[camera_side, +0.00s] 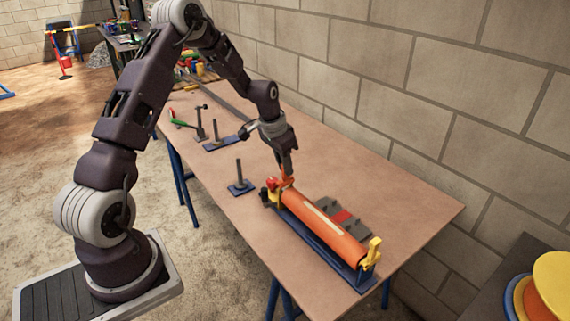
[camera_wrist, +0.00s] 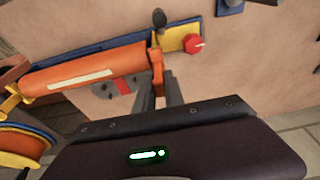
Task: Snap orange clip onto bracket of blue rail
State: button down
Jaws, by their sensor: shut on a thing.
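The blue rail (camera_side: 318,245) lies along the table's near right part and carries a long orange cylinder (camera_side: 325,222) with a pale strip. A yellow bracket (camera_side: 374,250) stands at its right end. Another yellow bracket (camera_wrist: 174,40), with a red knob (camera_wrist: 194,44), is at the other end. My gripper (camera_side: 287,172) points down over that end, shut on the small orange clip (camera_wrist: 157,62). In the wrist view the clip sits at the cylinder's end, beside the yellow bracket. I cannot tell whether it touches the bracket; the fingers hide its lower part.
A grey block with a red middle (camera_side: 342,217) lies behind the cylinder. Blue plates with upright posts (camera_side: 240,180) stand to the left, with a green-handled tool (camera_side: 181,123) farther back. A brick wall bounds the table's far side. Yellow and orange spools (camera_side: 545,290) are at lower right.

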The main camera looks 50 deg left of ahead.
aim_at(280, 182)
jog(key=shift+f, duration=0.65)
jog(key=c, duration=1.3)
grip_release()
jog(key=shift+c, duration=0.2)
jog(key=shift+r, duration=0.1)
jog(key=v, duration=0.6)
jog(key=shift+s+r, duration=0.15)
jog(key=shift+r, duration=0.25)
jog(key=shift+c, duration=0.5)
